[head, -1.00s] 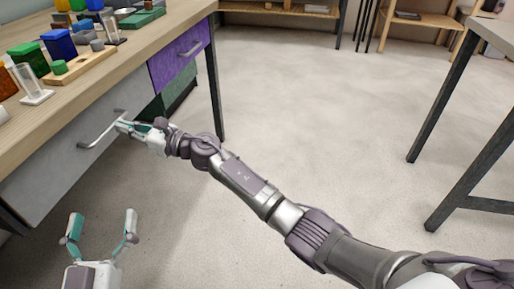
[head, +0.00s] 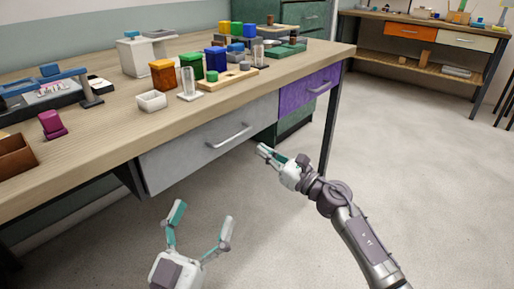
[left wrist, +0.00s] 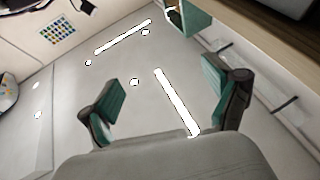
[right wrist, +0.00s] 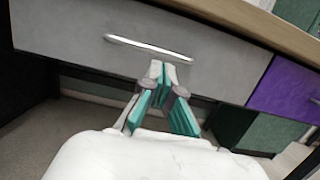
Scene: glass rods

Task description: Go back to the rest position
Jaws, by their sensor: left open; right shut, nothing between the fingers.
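My left gripper (head: 199,233) is in the lower part of the head view, in front of the table. Its fingers are spread wide and nothing is between them, also in the left wrist view (left wrist: 170,105). My right gripper (head: 264,150) is shut and empty. It is in front of the grey drawer (head: 205,146) near the drawer's right end, apart from the handle (head: 229,139) in the head view. In the right wrist view its fingertips (right wrist: 163,70) appear just below the handle (right wrist: 150,47); the exact gap is unclear. The grey drawer looks closed.
The wooden table (head: 110,140) holds colored containers, a glass holder (head: 189,84), a white tray (head: 151,101) and a magenta item (head: 52,125). A purple drawer (head: 308,90) is right of the grey one. Open floor (head: 420,170) lies to the right.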

